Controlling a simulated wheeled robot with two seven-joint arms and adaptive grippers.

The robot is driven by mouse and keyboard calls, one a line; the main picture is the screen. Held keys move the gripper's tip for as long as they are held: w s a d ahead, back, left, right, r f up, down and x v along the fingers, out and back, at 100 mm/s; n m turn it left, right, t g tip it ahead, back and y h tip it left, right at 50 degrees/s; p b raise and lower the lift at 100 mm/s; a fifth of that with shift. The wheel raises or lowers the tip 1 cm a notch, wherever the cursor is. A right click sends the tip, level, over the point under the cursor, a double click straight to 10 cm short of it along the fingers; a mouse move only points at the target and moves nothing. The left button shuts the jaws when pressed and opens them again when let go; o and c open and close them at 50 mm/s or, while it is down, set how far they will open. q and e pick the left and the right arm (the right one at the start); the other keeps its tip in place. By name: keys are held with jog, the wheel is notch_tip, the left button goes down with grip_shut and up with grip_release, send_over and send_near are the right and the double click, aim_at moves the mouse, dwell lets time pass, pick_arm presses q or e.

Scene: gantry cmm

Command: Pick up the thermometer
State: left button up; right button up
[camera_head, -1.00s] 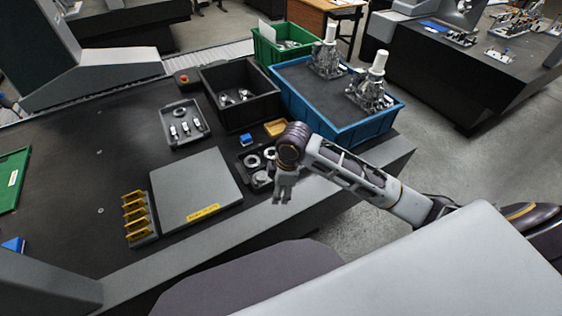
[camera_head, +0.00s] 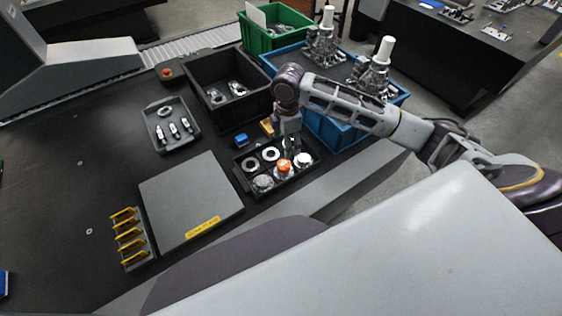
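I cannot make out a thermometer for certain. A small yellow-orange item (camera_head: 267,127) lies on the table, partly hidden behind my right gripper. A small blue item (camera_head: 241,139) lies to its left. My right gripper (camera_head: 292,150) points down above the back edge of a black tray (camera_head: 246,184) of round metal parts. One part in that tray has an orange top (camera_head: 284,167). The gripper's fingers are too small to tell whether they are open or shut. My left gripper is not in view.
A black bin (camera_head: 262,110), a blue crate (camera_head: 345,138) with metal assemblies and a green crate (camera_head: 259,42) stand behind. A grey plate (camera_head: 190,200), a yellow-clipped rack (camera_head: 128,238) and a grey tray (camera_head: 157,135) lie left. The table's left part is mostly clear.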

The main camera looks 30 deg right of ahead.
send_over(286, 165)
jog(key=f, duration=0.7)
jog(key=shift+w+d, duration=0.1)
jog(key=shift+w, duration=0.15)
jog(key=shift+f, duration=0.7)
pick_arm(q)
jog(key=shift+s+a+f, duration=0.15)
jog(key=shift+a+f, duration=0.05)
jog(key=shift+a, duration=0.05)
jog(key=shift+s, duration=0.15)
